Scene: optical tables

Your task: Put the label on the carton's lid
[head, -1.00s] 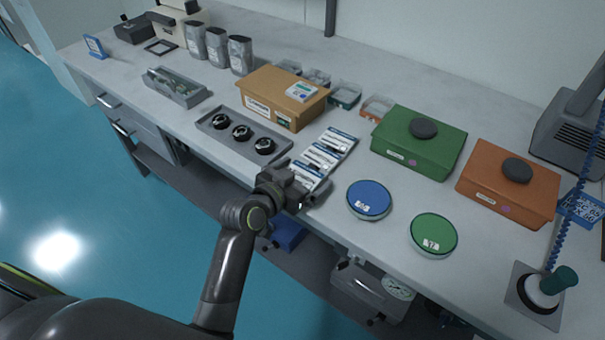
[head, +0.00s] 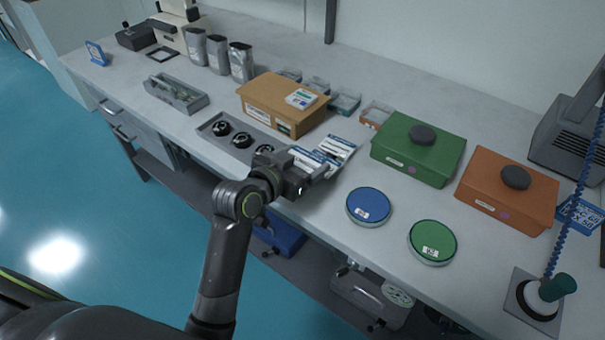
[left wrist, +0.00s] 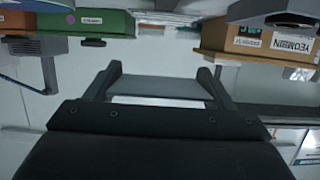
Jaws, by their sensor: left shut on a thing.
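The brown carton (head: 262,95) stands shut on the table, with a white and green card (head: 301,98) lying on its lid. Its printed side shows in the left wrist view (left wrist: 270,40). My left gripper (head: 318,172) is in front of the carton and to its right, over the row of white and blue labels (head: 342,146). It is shut on a thin pale piece (left wrist: 165,86), seen nearly edge-on between the fingers, which looks like a label. The gripper hides part of the row, so I cannot tell how many labels lie beneath. My right gripper is not in view.
A grey tray with black round parts (head: 222,128) lies left of the gripper. Blue (head: 368,205) and green (head: 432,241) round tins stand to the right. Green (head: 402,153) and orange (head: 490,190) boxes are behind them. Small open bins (head: 345,100) stand beside the carton.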

